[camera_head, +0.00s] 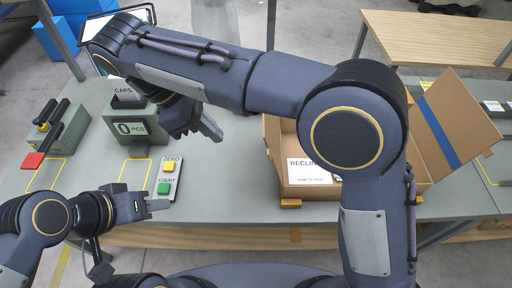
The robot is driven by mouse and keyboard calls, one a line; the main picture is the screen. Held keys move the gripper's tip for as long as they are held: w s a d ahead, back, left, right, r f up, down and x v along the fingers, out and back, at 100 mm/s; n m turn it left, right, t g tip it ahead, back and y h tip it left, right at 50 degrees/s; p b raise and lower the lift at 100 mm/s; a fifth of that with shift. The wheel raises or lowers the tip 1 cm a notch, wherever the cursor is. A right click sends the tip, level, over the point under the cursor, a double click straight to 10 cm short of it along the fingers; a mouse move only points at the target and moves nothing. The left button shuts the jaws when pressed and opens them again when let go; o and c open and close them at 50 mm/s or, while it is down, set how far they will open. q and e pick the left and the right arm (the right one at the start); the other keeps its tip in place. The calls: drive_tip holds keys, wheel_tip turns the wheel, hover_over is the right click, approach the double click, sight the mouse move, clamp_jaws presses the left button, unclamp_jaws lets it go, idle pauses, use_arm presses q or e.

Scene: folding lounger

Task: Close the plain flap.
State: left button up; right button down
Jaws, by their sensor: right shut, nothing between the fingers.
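An open cardboard box (293,190) stands on the grey table, partly behind my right arm. Its right flap (443,112) stands open, slanting out to the right, and carries a blue strip. A tan panel (272,140) shows at the box's left side; I cannot tell whether it is the plain flap or a wall. My arm hides the middle of the box. My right gripper (208,127) is shut and empty, left of the box and apart from it. My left gripper (155,205) is low at the left, over the table's front, far from the box; its jaw opening is unclear.
A white card reading "RECLIN" (306,172) is in the box. A wooden table (440,38) is behind. Table between buttons and box is clear.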

use_arm(q)
drive_tip(key=shift+r, duration=0.1)
use_arm(e)
drive_tip(key=d+f, duration=0.7)
drive_tip(key=d, duration=0.1)
drive_tip(key=shift+d, duration=0.15)
drive_tip(key=shift+d+r, duration=0.15)
